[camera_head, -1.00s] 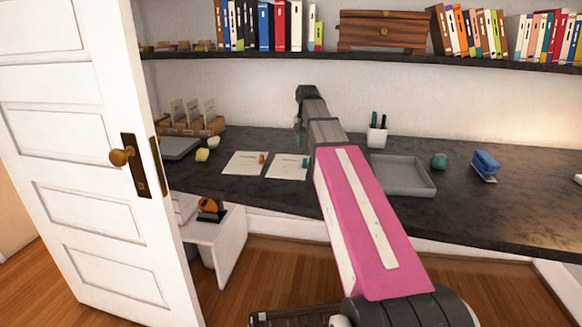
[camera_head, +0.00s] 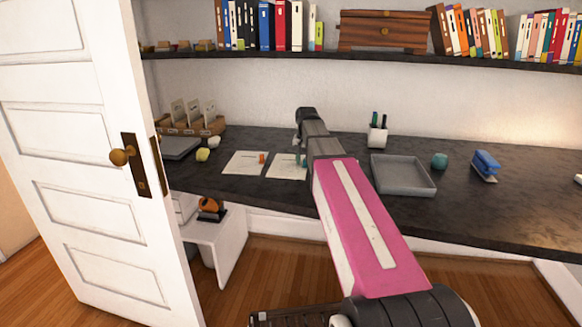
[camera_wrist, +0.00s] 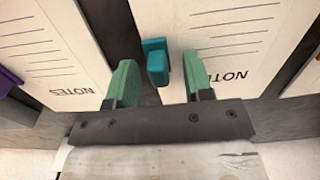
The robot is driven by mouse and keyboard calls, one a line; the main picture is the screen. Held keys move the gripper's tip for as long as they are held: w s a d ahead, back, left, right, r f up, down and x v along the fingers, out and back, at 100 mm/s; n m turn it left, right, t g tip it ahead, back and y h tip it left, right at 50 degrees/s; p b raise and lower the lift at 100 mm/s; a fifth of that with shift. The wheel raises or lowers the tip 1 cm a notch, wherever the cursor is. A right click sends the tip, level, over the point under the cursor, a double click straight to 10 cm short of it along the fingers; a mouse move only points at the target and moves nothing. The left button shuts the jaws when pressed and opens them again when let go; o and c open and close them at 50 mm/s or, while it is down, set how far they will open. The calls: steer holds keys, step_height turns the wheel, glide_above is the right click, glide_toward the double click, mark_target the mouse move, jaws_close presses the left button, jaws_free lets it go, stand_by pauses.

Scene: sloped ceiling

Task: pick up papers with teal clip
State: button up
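In the wrist view, the teal clip (camera_wrist: 157,62) sits at the left edge of the right-hand sheet of papers marked NOTES (camera_wrist: 225,35). My gripper (camera_wrist: 160,68) has its two green fingers apart, one on each side of the clip, with a gap visible on both sides. In the head view, the papers with the teal clip (camera_head: 283,167) lie flat on the dark desk, and my gripper (camera_head: 299,158) is at their right edge. The clip is mostly hidden there by my gripper.
Papers with an orange clip (camera_head: 243,163) lie to the left on the desk (camera_head: 460,215). Another NOTES sheet (camera_wrist: 55,45) is close beside the fingers, with something purple (camera_wrist: 8,82) at its side. A grey tray (camera_head: 402,187) and pen cup (camera_head: 377,137) stand to the right.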

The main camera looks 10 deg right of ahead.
jaws_close()
steer(key=shift+r, duration=0.5)
step_height(320, 180, up, 4)
steer(key=shift+f, duration=0.25)
steer(key=s+a+r, duration=0.6)
steer(key=a, duration=0.3)
steer(key=shift+s+a+r, duration=0.25)
steer(key=shift+s, duration=0.1)
